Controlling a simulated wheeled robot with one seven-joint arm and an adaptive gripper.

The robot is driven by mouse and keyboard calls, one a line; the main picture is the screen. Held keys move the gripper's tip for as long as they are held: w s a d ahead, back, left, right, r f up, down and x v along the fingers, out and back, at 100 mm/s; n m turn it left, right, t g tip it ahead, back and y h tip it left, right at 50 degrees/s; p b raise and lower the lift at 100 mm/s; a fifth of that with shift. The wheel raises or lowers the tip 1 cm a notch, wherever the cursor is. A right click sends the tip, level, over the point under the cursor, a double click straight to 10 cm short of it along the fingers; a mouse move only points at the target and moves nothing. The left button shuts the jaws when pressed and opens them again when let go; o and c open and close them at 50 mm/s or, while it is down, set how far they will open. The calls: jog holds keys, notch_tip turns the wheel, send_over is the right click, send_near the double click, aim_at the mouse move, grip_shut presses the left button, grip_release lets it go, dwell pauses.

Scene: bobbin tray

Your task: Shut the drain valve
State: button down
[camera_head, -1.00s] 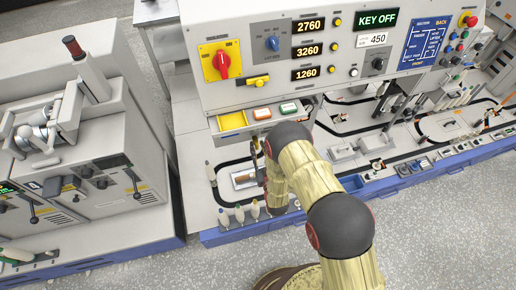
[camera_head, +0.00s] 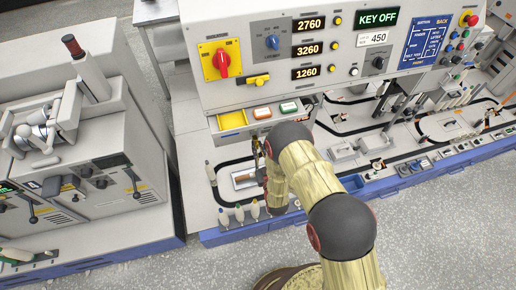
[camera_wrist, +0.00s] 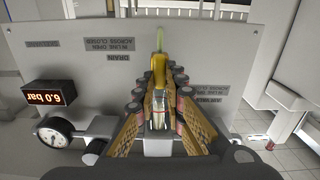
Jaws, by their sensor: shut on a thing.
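In the wrist view my gripper (camera_wrist: 158,88) has its two fingers closed in around a yellow lever handle (camera_wrist: 158,66), which stands out in front of a grey panel. A label on the panel beside it reads DRAIN, upside down in this view, with "in line open, across closed" next to it. The fingers hide the handle's lower part and the valve body. I cannot tell the handle's exact angle to its pipe. In the head view my arm reaches down below the control console, and my gripper (camera_head: 259,149) is mostly hidden by the arm there.
In the wrist view a round pressure gauge (camera_wrist: 53,132) and a red display (camera_wrist: 50,94) reading 6.0 bar sit left of the fingers. In the head view the console (camera_head: 290,78) with its red-and-yellow switch (camera_head: 221,63) overhangs the work area. A grey machine (camera_head: 80,150) stands at left.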

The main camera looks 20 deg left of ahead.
jog(key=shift+s+a+f+n+b, duration=0.15)
jog(key=shift+n+b, duration=1.3)
jog(key=shift+n, duration=1.4)
jog(key=shift+s+a+f+n+b, duration=0.15)
jog(key=shift+n+b, duration=1.3)
jog(key=shift+n, duration=1.45)
jog(key=shift+a+f+n+b, duration=0.2)
jog(key=shift+n+b, duration=1.25)
jog(key=shift+n, duration=1.4)
jog(key=c, duration=1.8)
grip_release()
jog(key=shift+c, duration=0.2)
jog(key=v, duration=1.2)
